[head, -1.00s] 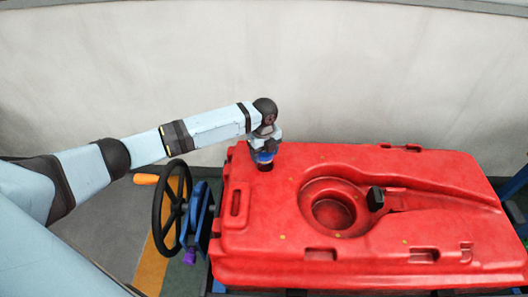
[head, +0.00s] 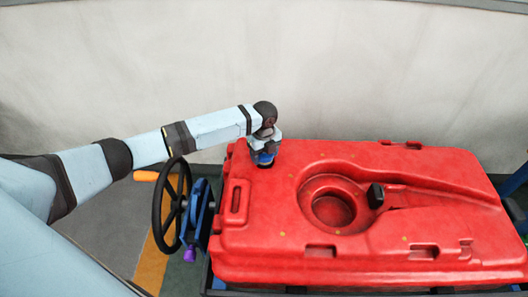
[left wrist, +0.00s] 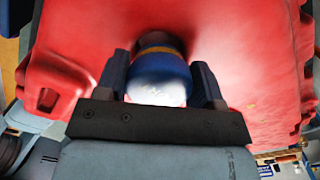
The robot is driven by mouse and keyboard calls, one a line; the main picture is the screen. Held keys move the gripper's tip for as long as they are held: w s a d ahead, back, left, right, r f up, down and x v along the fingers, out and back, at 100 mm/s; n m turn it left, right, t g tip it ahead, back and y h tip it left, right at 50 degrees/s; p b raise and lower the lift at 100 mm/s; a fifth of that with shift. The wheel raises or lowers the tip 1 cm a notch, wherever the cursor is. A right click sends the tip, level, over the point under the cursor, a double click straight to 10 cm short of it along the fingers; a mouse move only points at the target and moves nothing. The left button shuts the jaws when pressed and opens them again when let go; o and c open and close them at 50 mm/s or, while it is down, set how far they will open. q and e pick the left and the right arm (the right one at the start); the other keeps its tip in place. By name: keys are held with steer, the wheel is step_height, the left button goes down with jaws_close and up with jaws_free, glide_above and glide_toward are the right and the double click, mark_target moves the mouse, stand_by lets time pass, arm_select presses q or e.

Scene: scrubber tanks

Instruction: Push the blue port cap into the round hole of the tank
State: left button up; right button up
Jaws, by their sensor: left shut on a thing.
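The red tank (head: 290,215) lies flat, with a wide round recess (head: 332,205) in its top. My left gripper (head: 265,158) points down at the tank's back left corner. In the left wrist view, its two dark fingers (left wrist: 162,72) stand on either side of the blue port cap (left wrist: 158,68) and are shut on it. The cap has an orange-yellow band and a pale, shiny end towards the camera. Its far end meets a dark area on the red surface. The round hole is hidden by the cap and gripper, so I cannot tell how deep the cap sits.
A black handwheel (head: 165,212) with an orange handle stands close to the tank's left side, below my left arm. A pale wall (head: 380,70) runs behind the tank. The air above the tank's right side is clear.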

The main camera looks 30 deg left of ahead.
arm_select(q)
steer(key=shift+f, duration=0.3)
steer(key=shift+f, duration=0.2)
steer(key=shift+f, duration=0.15)
steer(key=shift+s+f, duration=0.25)
steer(key=shift+f, duration=0.1)
stand_by(0.7)
